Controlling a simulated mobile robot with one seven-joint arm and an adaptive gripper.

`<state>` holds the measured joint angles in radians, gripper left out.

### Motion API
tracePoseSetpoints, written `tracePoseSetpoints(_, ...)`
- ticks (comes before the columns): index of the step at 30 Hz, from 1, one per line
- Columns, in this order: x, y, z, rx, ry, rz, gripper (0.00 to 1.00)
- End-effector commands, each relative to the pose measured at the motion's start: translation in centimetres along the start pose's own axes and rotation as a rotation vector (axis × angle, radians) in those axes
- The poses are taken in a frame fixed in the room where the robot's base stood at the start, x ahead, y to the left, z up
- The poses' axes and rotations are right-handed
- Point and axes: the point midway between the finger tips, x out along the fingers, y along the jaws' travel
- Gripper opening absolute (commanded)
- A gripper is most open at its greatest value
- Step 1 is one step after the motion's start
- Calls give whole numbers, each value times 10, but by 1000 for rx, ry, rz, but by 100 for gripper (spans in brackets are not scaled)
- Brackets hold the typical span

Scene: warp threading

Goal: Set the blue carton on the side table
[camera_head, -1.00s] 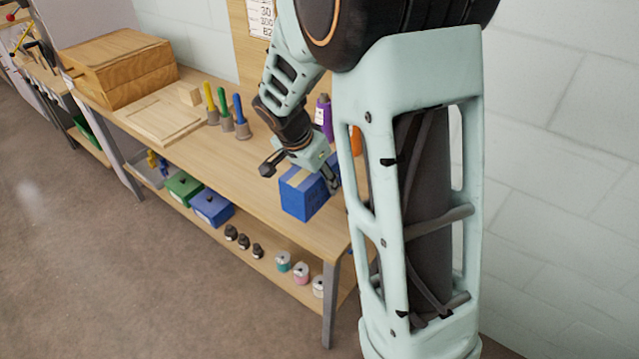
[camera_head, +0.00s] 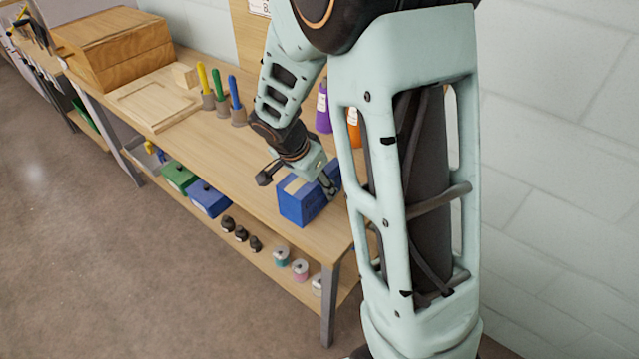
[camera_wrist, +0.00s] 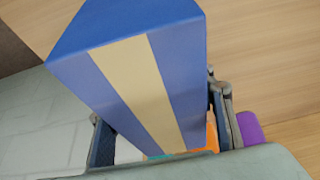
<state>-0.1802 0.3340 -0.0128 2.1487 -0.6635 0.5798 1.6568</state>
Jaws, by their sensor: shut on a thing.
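The blue carton (camera_head: 300,206), with a tan strip, is at the near right part of a long wooden table (camera_head: 215,165). My gripper (camera_head: 326,184) is shut on it, reaching in from above and behind. In the wrist view the carton (camera_wrist: 185,60) fills the space between the two fingers of my gripper (camera_wrist: 165,125), one on each side. Whether the carton's base touches the tabletop or hangs just above it is hidden. I cannot tell whether this table is the side table.
Purple (camera_head: 323,108) and orange (camera_head: 354,130) bottles stand behind the carton, partly hidden by my arm. Colored-handled tools (camera_head: 220,92), a wooden tray (camera_head: 152,104) and a wooden box (camera_head: 115,50) stand farther left. The lower shelf holds bins (camera_head: 209,198) and spools (camera_head: 299,268).

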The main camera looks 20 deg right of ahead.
Motion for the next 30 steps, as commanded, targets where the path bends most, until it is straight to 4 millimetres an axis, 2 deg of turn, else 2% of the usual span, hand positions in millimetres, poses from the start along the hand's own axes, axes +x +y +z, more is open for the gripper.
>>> tracePoseSetpoints(14,5,0,4,1,1,-1,16)
tracePoseSetpoints(15,4,0,4,1,0,-1,52)
tracePoseSetpoints(19,4,0,4,1,0,0,67)
tracePoseSetpoints(30,1,0,3,1,-1,0,68)
